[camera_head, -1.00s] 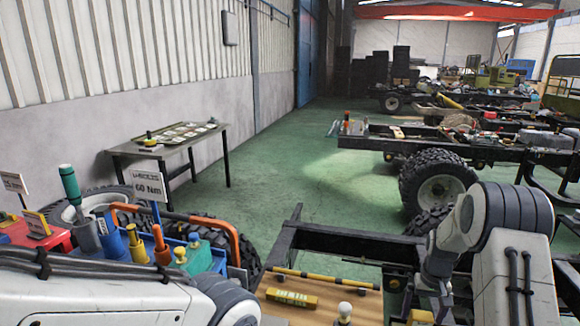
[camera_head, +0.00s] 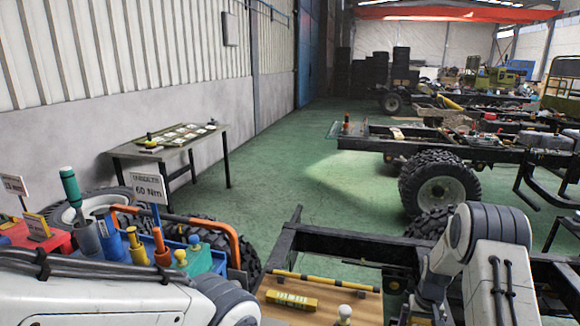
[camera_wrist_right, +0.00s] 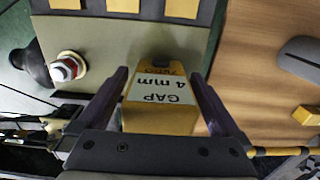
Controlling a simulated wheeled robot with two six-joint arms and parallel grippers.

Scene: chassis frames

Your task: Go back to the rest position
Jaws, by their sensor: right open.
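My right gripper (camera_wrist_right: 157,75) is in the right wrist view, its two dark fingers spread apart. A yellow block marked "GAP 4 mm" (camera_wrist_right: 160,100) shows between the fingers; I cannot tell whether they touch it. In the head view my right arm bends down at the lower right, and its fingers are not clear there. My left arm crosses the lower left and runs out of the bottom edge, so my left gripper is out of view.
A wooden board (camera_head: 275,310) holds a yellow block (camera_head: 292,301) and a white knob (camera_head: 344,311). A blue bin (camera_head: 205,262) with coloured-handled tools stands left. A black chassis frame (camera_head: 345,244) lies ahead. A table (camera_head: 190,143) stands by the wall; green floor (camera_head: 285,170) is open beyond.

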